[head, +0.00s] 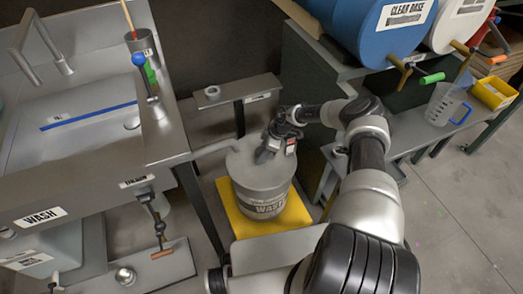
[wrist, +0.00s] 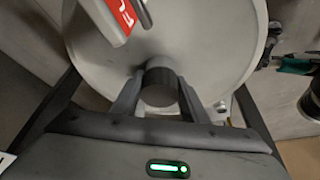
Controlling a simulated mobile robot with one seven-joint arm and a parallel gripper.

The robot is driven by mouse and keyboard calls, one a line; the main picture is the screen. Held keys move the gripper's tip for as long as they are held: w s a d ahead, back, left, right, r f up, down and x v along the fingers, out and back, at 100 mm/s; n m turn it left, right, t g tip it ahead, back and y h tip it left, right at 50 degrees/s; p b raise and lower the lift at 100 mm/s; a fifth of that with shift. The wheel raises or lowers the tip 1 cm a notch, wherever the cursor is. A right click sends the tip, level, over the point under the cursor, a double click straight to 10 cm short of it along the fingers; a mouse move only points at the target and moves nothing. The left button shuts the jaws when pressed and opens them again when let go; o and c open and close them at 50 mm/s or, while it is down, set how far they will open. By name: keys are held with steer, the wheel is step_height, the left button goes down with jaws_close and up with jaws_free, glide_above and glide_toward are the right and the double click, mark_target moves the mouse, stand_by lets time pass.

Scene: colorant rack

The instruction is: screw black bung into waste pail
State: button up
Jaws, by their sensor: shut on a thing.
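The waste pail (head: 262,203) is a grey, lidded bucket marked WASTE, standing upright on a yellow base. Its round grey lid (wrist: 215,50) fills much of the wrist view. My gripper (head: 266,157) reaches down onto the lid from the right side. In the wrist view my gripper (wrist: 158,92) is shut on the black bung (wrist: 160,84), a dark short cylinder between the two fingers. The bung is at the lid, but its lower end and the hole are hidden, so I cannot tell how far it sits in. In the head view my gripper hides the bung.
A sink bench (head: 75,160) labelled WASH stands on the left, with a thin pipe reaching toward the pail. A small shelf (head: 240,88) with a ring is behind. A blue drum (head: 375,30) and a clear jug (head: 442,105) are on the right rack. Open floor (head: 455,215) lies right.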

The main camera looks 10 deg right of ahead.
steer(key=shift+r+m+t+h+p, duration=0.1)
steer(key=shift+m+t+h+p, duration=0.3)
steer(key=shift+m+p, duration=1.35)
steer(key=shift+r+m+t+h+p, duration=0.15)
steer(key=shift+m+t+p, duration=0.55)
steer(key=shift+p, duration=1.85)
steer(key=m+h+p, duration=0.1)
steer(key=m+p, duration=0.3)
steer(key=p, duration=0.2)
steer(key=shift+a+f+m+p, duration=0.1)
steer(key=shift+m+p, duration=0.15)
steer(key=shift+p, duration=0.05)
steer(key=shift+f+m+t+h+p, duration=0.1)
steer(key=shift+m+t+h+p, duration=0.25)
steer(key=shift+m+p, duration=0.25)
steer(key=shift+f, duration=0.1)
steer(key=o, duration=1)
steer(key=shift+f+b, duration=0.1)
steer(key=shift+b, duration=0.2)
steer(key=shift+f+n+b, duration=0.1)
steer(key=shift+n+b, duration=0.3)
steer(key=n+y+b, duration=0.1)
steer(key=b, duration=0.2)
steer(key=shift+n, duration=0.4)
